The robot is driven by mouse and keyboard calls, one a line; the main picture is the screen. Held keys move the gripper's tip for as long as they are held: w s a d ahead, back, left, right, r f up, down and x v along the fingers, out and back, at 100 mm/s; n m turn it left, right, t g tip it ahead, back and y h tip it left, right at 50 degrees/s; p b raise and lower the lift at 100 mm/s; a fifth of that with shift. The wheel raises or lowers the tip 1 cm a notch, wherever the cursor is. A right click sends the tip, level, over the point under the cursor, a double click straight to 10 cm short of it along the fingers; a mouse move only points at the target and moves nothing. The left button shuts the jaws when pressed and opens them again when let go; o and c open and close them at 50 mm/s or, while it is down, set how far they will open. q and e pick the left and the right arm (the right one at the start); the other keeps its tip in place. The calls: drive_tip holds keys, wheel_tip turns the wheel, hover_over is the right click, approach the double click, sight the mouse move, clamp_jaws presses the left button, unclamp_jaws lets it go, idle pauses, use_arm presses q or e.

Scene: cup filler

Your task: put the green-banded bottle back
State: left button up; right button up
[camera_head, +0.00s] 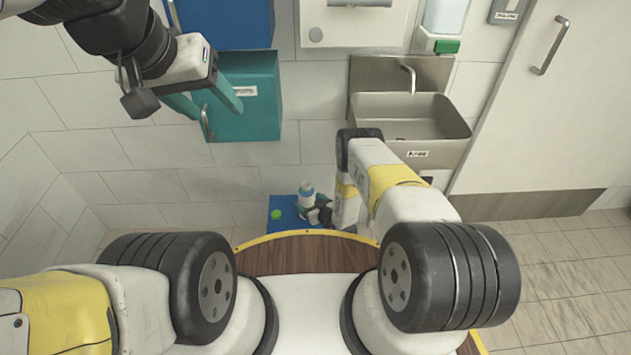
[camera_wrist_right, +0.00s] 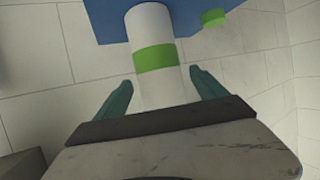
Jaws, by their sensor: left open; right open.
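The green-banded bottle (camera_wrist_right: 155,57) is white with one green band. In the right wrist view it lies between the two teal fingers of my right gripper (camera_wrist_right: 161,79), which is open. In the head view the bottle's pale top (camera_head: 307,188) shows low in the middle, over a blue surface (camera_head: 283,226), with my right gripper (camera_head: 313,209) at it. I cannot tell whether the fingers touch it. The blue surface (camera_wrist_right: 110,27) also shows in the wrist view. My left gripper (camera_head: 220,113) is open and empty at the upper left.
A small green object (camera_head: 276,214) sits on the blue surface beside the bottle. A teal wall box (camera_head: 258,112) with a handle is behind my left gripper, under a blue box (camera_head: 232,22). A metal sink (camera_head: 365,112) and a door (camera_head: 580,110) are on the right.

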drive_tip(key=v, duration=1)
